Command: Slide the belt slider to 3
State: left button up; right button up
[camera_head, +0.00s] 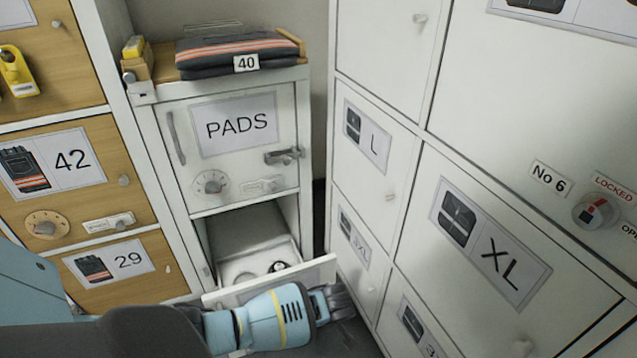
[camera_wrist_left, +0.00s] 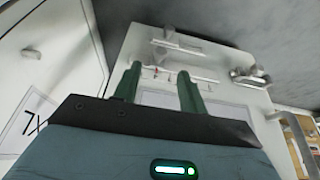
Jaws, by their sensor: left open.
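In the wrist view a pale panel (camera_wrist_left: 222,60) carries a thin rail (camera_wrist_left: 195,47) and a strip with small red marks, possibly the belt slider and its scale. The marks are too small to read, and I cannot tell the setting. My left gripper (camera_wrist_left: 160,82) is open, its two green fingers pointing at this panel with nothing seen between them. My right gripper is in neither view.
The PADS door (camera_head: 240,165) stands above the drawer, with a latch (camera_head: 285,156) and dial (camera_head: 211,182). White lockers (camera_head: 390,195) rise close on the right, and wooden drawers (camera_head: 75,160) on the left. Folded dark workwear (camera_head: 235,50) lies on top.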

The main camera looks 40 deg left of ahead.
pick_arm(q)
jog(key=b+x, duration=0.3)
jog(key=x, duration=0.3)
jog(key=shift+f, duration=0.15)
jog(key=shift+w+a, duration=0.1)
jog(key=shift+a, duration=0.05)
jog(key=c, duration=0.7)
grip_shut()
